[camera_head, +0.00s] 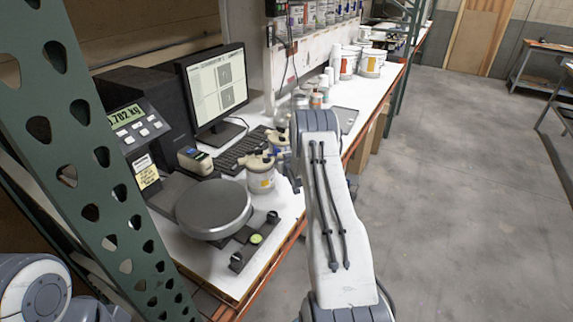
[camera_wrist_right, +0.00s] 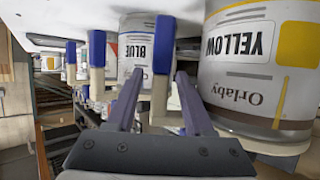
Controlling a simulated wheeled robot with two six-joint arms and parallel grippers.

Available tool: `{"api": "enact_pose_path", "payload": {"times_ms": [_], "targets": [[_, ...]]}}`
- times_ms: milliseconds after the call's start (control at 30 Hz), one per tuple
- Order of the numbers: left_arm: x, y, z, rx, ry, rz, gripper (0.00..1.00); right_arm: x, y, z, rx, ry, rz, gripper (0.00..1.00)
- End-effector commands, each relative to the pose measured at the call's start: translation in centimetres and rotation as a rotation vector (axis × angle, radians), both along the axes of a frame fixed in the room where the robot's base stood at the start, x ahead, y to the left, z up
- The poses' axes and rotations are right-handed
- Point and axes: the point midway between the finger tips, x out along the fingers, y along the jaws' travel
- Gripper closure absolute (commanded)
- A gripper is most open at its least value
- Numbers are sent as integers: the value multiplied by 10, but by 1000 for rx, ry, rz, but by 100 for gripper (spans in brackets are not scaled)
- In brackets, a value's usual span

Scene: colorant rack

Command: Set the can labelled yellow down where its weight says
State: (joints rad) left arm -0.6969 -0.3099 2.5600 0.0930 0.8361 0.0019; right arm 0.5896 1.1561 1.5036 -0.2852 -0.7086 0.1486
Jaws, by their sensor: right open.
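The can labelled YELLOW (camera_wrist_right: 262,70) stands close at the right of the right wrist view, which is upside down. It is white with a yellow patch and reads "Orlaby". In the head view, a white can with a yellow-orange patch (camera_head: 261,181) stands beside the scale and looks like the same can. The scale's round plate (camera_head: 213,207) is empty. Its display (camera_head: 124,116) is lit and partly covered; it seems to end in ".782 kg".
A green perforated post (camera_head: 82,130) stands in front on the left. A monitor (camera_head: 216,88), keyboard (camera_head: 240,149) and small printer-like device (camera_head: 194,160) sit behind the scale. White buckets (camera_head: 371,64) stand farther along the bench. My right forearm hides part of the bench.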

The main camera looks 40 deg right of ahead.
Motion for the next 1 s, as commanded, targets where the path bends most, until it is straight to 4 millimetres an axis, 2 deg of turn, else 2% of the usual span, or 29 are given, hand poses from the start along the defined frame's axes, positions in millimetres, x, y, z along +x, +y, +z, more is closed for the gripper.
{"api": "enact_pose_path", "payload": {"times_ms": [533,700,1000], "targets": [[0,0,-28,0,0,0,100,-80,32,34,0,0,-2,48],[0,0,-31,0,0,0,100,-91,37,41,0,-1,-1,48],[0,0,-31,0,0,0,100,-94,39,42,1,0,-1,48]]}}
